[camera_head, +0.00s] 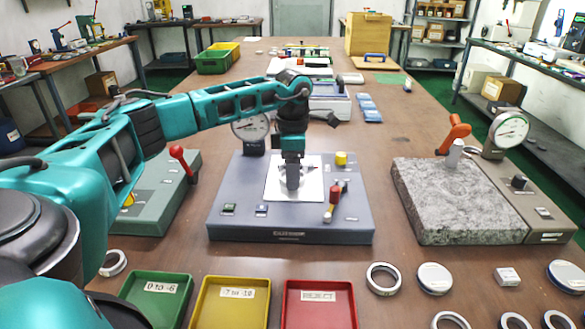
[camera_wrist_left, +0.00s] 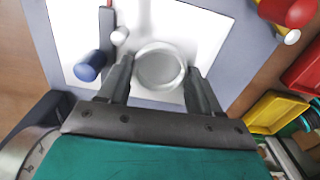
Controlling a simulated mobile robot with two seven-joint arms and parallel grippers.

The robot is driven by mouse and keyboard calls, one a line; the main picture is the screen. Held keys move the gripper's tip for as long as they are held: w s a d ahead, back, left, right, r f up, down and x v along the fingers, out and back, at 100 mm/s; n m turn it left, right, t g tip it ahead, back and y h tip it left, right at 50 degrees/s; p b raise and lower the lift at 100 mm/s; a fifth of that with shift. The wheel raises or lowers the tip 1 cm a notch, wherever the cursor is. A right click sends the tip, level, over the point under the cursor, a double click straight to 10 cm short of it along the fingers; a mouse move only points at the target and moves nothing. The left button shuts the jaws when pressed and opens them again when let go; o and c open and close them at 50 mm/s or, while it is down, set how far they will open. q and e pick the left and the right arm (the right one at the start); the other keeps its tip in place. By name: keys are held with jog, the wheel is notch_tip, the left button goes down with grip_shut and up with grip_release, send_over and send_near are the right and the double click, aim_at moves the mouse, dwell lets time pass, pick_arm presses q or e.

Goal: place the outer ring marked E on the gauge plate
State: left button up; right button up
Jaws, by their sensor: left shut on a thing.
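My left gripper (camera_head: 293,187) points straight down over the white gauge plate (camera_head: 276,192) of the dark grey gauge base (camera_head: 226,205). In the left wrist view a metal ring (camera_wrist_left: 159,68) sits between its two fingers, and the gripper is shut on it. The ring looks flat over the white plate (camera_wrist_left: 207,35); I cannot tell whether it touches it. No letter is readable on the ring. In the head view the gripper mostly hides the ring. My right gripper is not in view.
A red-handled lever (camera_head: 334,196) and a yellow knob (camera_head: 341,158) flank the plate. A dial gauge (camera_head: 252,128) stands behind. Green (camera_head: 160,288), yellow (camera_head: 229,310) and red (camera_head: 318,311) trays lie in front. Several rings lie front right, including one (camera_head: 384,279). A granite block (camera_head: 455,205) stands right.

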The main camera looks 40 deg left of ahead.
pick_arm(q)
jog(key=shift+f, duration=0.15)
dwell(0.4)
jog(key=o, duration=1.2)
notch_tip(320, 180, up, 13)
jog(key=shift+f+p, duration=0.1)
jog(key=shift+p, duration=0.75)
